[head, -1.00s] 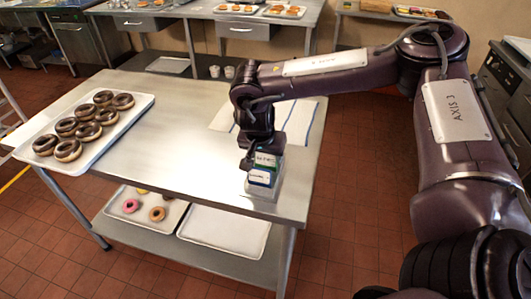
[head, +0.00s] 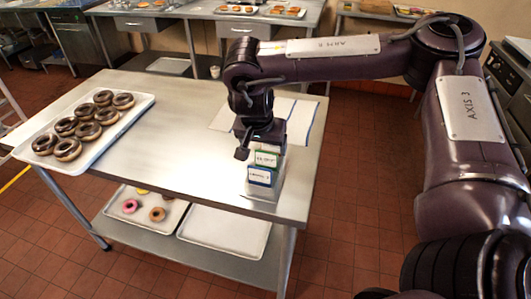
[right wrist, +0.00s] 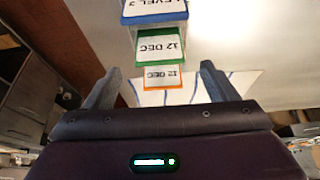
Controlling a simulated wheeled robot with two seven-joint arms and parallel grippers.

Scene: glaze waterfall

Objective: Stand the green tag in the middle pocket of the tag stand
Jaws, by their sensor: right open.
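The grey tag stand (head: 276,184) is near the front right corner of the steel table. The green tag (head: 266,159) stands upright in it, behind the blue tag (head: 260,176). In the right wrist view, the green tag (right wrist: 160,46) is between the blue tag (right wrist: 155,12) and an orange tag (right wrist: 163,77), in the middle of the row. My right gripper (head: 256,145) is just above and behind the green tag. In the right wrist view its fingers (right wrist: 160,68) are wide apart, with nothing held between them. My left gripper is not in view.
A white tray of chocolate donuts (head: 143,108) is on the left of the steel table (head: 190,130). A striped cloth (head: 301,118) lies behind the stand. Trays (head: 222,232) are on the lower shelf. The table's middle is clear.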

